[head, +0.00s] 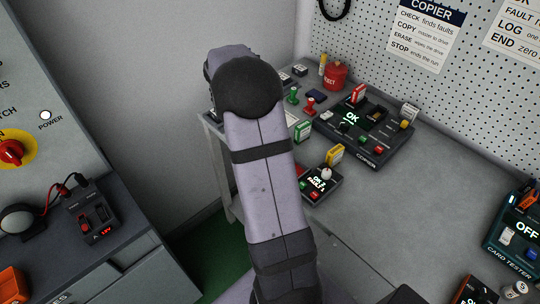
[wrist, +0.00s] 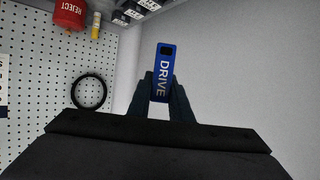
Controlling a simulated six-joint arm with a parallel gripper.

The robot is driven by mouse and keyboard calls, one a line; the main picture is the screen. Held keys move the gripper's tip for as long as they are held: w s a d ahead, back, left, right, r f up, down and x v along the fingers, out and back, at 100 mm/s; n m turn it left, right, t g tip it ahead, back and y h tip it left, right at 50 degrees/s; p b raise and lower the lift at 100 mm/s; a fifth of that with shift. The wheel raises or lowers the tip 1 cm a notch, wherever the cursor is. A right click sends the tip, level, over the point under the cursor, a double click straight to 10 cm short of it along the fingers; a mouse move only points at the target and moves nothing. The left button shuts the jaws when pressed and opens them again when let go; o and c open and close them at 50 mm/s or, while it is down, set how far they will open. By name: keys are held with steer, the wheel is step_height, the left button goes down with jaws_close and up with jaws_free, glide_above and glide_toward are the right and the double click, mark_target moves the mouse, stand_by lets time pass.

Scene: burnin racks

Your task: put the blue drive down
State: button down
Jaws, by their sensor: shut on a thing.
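The blue drive (wrist: 162,75) is held upright in the middle of the wrist view, with the word DRIVE on its face. My gripper (wrist: 162,88) is shut on it, one dark finger at each side. Grey wall lies behind the drive, and nothing is seen touching it except the fingers. In the head view my arm hides the gripper and the held drive.
The copier (head: 365,135) stands on the grey bench (head: 420,190) with coloured drives around it. A smaller device reading OK and FAULTS (head: 320,184) is in front. The REJECT container (head: 336,75) stands at the back. A card tester (head: 515,235) is at right. The bench middle is clear.

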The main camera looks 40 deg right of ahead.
steer(key=a+f, duration=0.3)
steer(key=a, duration=0.9)
steer(key=s+d+f+m+g+h, duration=0.15)
steer(key=s+m+g, duration=0.25)
steer(key=s, duration=0.6)
steer(key=s+d+f+m+g+h, duration=0.1)
steer(key=s+d+f+m+g, duration=0.2)
steer(key=s, duration=0.7)
steer(key=shift+g, duration=0.5)
steer(key=shift+a+f, duration=0.2)
steer(key=shift+f, duration=2.1)
steer(key=shift+a+f, duration=0.15)
steer(key=shift+f, duration=2.15)
steer(key=shift+f, duration=0.15)
steer(key=c, duration=1.6)
jaws_free()
steer(key=shift+s, duration=0.1)
